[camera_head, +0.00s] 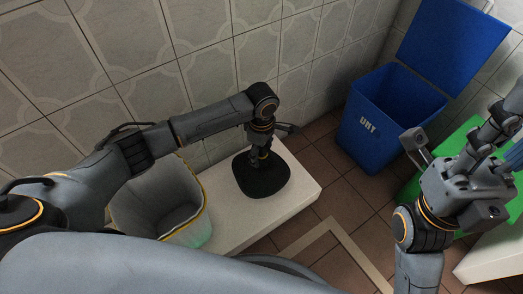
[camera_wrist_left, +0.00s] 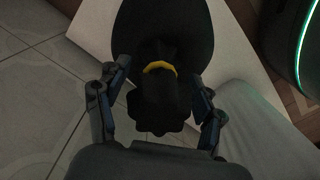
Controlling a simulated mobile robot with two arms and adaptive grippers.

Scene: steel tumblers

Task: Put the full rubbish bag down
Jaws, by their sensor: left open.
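The full rubbish bag (camera_head: 262,178) is black and stands upright on a low white platform (camera_head: 298,196). In the left wrist view the bag (camera_wrist_left: 163,108) shows its gathered neck with a yellow tie (camera_wrist_left: 160,67) around it. My left gripper (camera_head: 262,148) is above the bag. In the left wrist view its two fingers (camera_wrist_left: 158,108) stand apart on either side of the neck, with a visible gap on both sides. My right gripper (camera_head: 462,182) is at the right of the head view, far from the bag; its fingertips are hard to make out.
An open bin (camera_head: 165,200) with a pale inside and yellow rim stands left of the bag. A blue bin (camera_head: 385,118) with its lid (camera_head: 450,45) raised stands by the wall at upper right. A green surface is partly behind my right gripper. Brown floor tiles (camera_head: 330,190) lie between.

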